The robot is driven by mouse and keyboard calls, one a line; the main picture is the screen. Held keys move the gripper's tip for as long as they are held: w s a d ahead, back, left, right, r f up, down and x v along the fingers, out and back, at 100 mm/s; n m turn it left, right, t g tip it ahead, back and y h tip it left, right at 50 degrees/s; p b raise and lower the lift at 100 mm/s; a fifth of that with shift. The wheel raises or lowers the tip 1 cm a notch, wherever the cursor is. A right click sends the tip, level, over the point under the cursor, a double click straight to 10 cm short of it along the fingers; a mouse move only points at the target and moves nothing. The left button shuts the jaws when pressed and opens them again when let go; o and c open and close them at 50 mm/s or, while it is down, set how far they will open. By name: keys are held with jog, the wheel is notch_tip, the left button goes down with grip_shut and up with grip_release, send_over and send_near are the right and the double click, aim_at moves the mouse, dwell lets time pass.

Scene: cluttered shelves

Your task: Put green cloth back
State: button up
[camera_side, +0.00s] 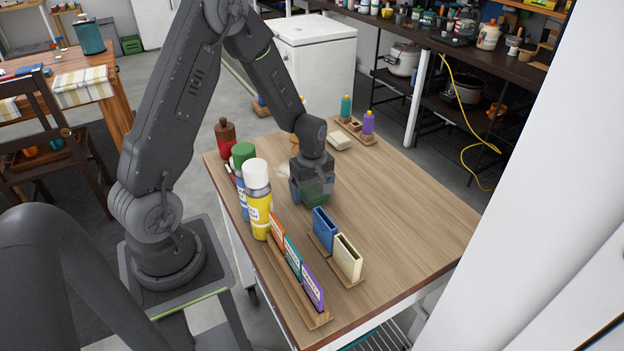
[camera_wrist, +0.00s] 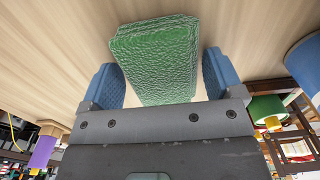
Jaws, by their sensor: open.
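The green cloth (camera_wrist: 158,60) is a folded, textured block lying on the wooden table. In the side view it (camera_side: 316,196) shows low at my gripper, partly hidden by it. My gripper (camera_side: 311,190) points down at the table's middle. In the wrist view my gripper (camera_wrist: 163,78) has its blue pads apart, one on each side of the cloth, with gaps visible.
A yellow can with white cap (camera_side: 258,200) and other bottles stand left of my gripper. A blue holder (camera_side: 324,229) and a cream holder (camera_side: 347,258) stand in front, beside a rack of packets (camera_side: 300,290). Purple (camera_side: 368,123) and teal (camera_side: 346,107) bottles stand behind. The table's right side is clear.

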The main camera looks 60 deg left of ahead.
aim_at(312, 188)
notch_tip(312, 188, up, 12)
jog(key=s+d+r+m+t, duration=0.5)
jog(key=s+d+r+m, duration=0.9)
jog(key=m, duration=0.4)
jog(key=shift+s+d+r+t, duration=0.2)
jog(key=shift+s+d+t, duration=0.1)
jog(key=shift+s+d, duration=0.25)
